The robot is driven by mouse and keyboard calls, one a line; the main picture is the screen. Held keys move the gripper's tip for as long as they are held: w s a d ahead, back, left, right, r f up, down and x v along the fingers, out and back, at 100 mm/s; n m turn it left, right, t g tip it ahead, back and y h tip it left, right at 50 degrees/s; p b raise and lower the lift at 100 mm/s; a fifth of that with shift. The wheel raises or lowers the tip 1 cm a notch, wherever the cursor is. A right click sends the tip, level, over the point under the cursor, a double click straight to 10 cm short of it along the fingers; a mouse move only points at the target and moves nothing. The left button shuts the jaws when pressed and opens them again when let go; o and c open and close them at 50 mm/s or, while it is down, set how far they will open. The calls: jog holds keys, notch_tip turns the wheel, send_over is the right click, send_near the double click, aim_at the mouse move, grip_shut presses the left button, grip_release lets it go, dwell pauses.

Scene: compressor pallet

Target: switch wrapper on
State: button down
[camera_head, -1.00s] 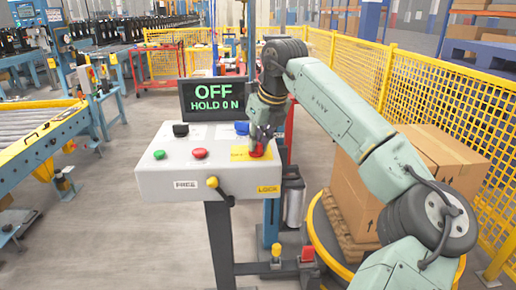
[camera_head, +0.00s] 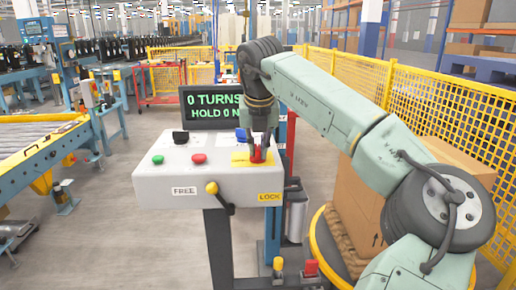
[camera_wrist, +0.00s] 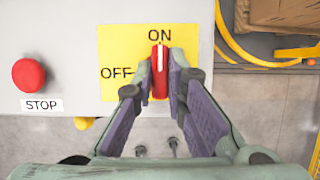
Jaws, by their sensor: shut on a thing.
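The red rotary switch (camera_wrist: 159,72) sits on a yellow plate (camera_wrist: 120,52) marked ON and OFF in the wrist view. Its white line points up at ON. My gripper (camera_wrist: 160,82) is shut on the switch, one finger on each side. In the head view my gripper (camera_head: 259,148) comes down on the switch at the right end of the grey control panel (camera_head: 160,188). The display (camera_head: 213,107) behind the panel reads "0 TURNS" and "HOLD 0 N", its right edge partly hidden by my arm.
A red STOP button (camera_wrist: 29,75) is left of the plate. The panel also has a green button (camera_head: 158,160), two dark knobs and a yellow-tipped lever (camera_head: 212,188) between FREE and LOCK. Boxes (camera_head: 361,200) on a round turntable and a yellow fence (camera_head: 440,110) stand at right.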

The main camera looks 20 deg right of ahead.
dwell(0.3)
jog(key=c, duration=1.6)
grip_release()
jog(key=v, duration=1.2)
